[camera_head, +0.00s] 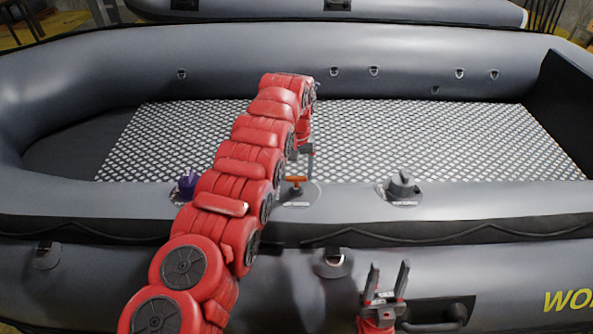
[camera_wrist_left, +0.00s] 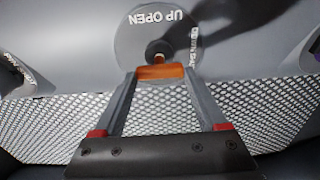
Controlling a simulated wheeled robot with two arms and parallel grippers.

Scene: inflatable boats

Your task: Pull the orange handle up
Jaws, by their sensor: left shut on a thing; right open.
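The orange handle (camera_head: 296,179) is a small T-shaped grip on a round grey base on the boat's near tube. In the left wrist view the handle (camera_wrist_left: 160,71) stands over a disc (camera_wrist_left: 158,38) lettered "UP OPEN". My left gripper (camera_head: 306,150) reaches over from the far side, and its arm hides part of the tube. In the left wrist view its fingers (camera_wrist_left: 160,75) are shut on the handle, one at each end. My right gripper (camera_head: 386,284) is open and empty, pointing up in front of the boat's outer side.
A purple-topped valve (camera_head: 188,183) lies left of the handle and a grey valve (camera_head: 402,184) lies right. The grey inflatable boat (camera_head: 480,205) has a patterned floor (camera_head: 430,140) that is clear. A black carry handle (camera_head: 440,318) is close to my right gripper.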

